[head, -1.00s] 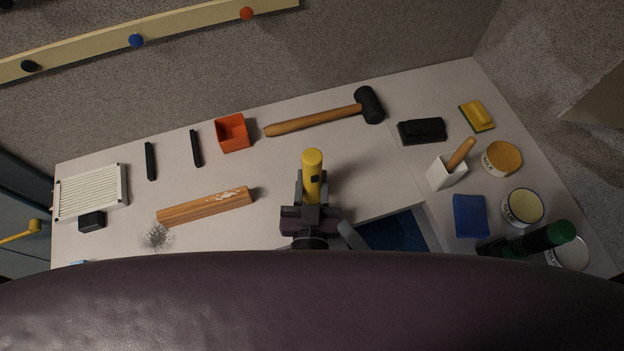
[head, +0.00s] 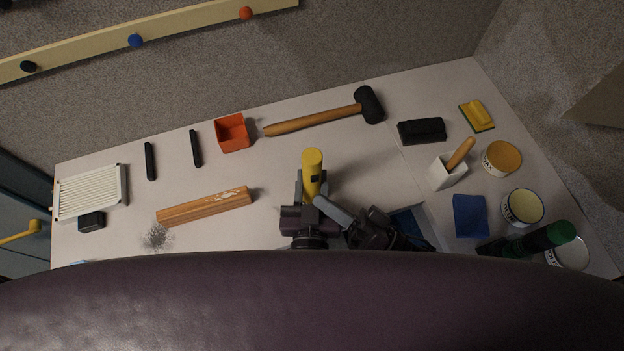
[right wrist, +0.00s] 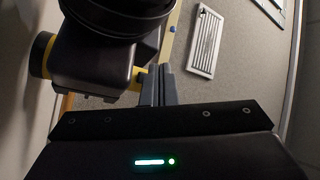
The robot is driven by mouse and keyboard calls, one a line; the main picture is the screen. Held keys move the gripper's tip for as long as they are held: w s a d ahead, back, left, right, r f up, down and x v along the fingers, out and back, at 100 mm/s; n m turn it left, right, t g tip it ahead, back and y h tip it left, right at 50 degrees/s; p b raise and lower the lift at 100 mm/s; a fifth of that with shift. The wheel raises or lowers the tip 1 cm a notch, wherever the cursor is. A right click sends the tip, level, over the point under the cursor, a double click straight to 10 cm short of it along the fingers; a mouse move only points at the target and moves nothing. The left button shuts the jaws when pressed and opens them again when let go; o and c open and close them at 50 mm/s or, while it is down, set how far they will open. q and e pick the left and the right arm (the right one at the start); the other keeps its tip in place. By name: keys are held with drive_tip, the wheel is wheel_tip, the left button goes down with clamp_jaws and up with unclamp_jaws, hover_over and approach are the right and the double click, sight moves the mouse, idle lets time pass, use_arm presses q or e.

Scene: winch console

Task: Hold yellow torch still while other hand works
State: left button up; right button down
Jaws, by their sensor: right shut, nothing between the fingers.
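The yellow torch (head: 313,162) stands out above the table's middle in the head view. My left gripper (head: 310,188) has its fingers along both sides of the torch and appears shut on it. My right gripper (head: 322,202) comes in from the lower right, its fingers together and empty, tips close beside the torch and left gripper. I cannot tell whether they touch. In the right wrist view, the shut right fingers (right wrist: 158,75) are near the dark body of my left gripper, and a yellow part of the torch (right wrist: 42,55) shows at left. The torch's lower part is hidden.
A wooden block (head: 205,206) lies left of the grippers. An orange box (head: 232,133) and a mallet (head: 315,120) lie behind. The table's centre-left is partly clear.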

drive_tip(key=shift+w+a, duration=0.15)
drive_tip(key=shift+w, duration=0.55)
idle(1.5)
drive_tip(key=shift+w+a, duration=0.15)
drive_tip(key=shift+w, duration=0.4)
idle(0.4)
drive_tip(key=shift+s, duration=0.6)
drive_tip(key=s+d, duration=0.1)
drive_tip(key=s, duration=0.4)
drive_tip(key=shift+s+d, duration=0.35)
drive_tip(key=shift+s, duration=0.05)
